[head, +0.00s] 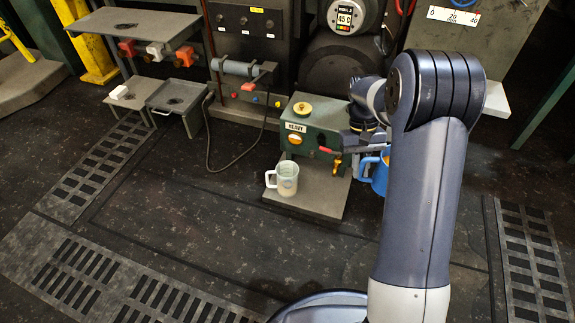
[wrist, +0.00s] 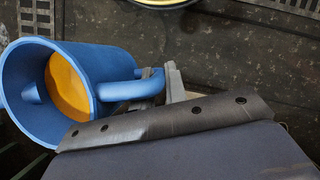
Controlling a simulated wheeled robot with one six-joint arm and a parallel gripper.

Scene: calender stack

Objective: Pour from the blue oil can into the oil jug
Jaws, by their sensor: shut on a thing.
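The blue oil can (wrist: 112,60) fills the left of the wrist view, with orange oil showing inside its open mouth. My gripper (wrist: 158,84) is shut on its handle; the fingertips are partly hidden behind the wrist housing. In the head view the blue can (head: 378,178) is at the right of the green box, partly hidden by my arm. A pale, translucent jug (head: 286,180) with a handle on its left stands upright on the grey base plate (head: 318,200); it looks like the oil jug. The can is apart from it, to its right.
A dark machine stands behind. Small grey tables (head: 180,98) are at the left. The dark floor in front is clear. A yellow-rimmed thing (wrist: 160,3) shows at the wrist view's top.

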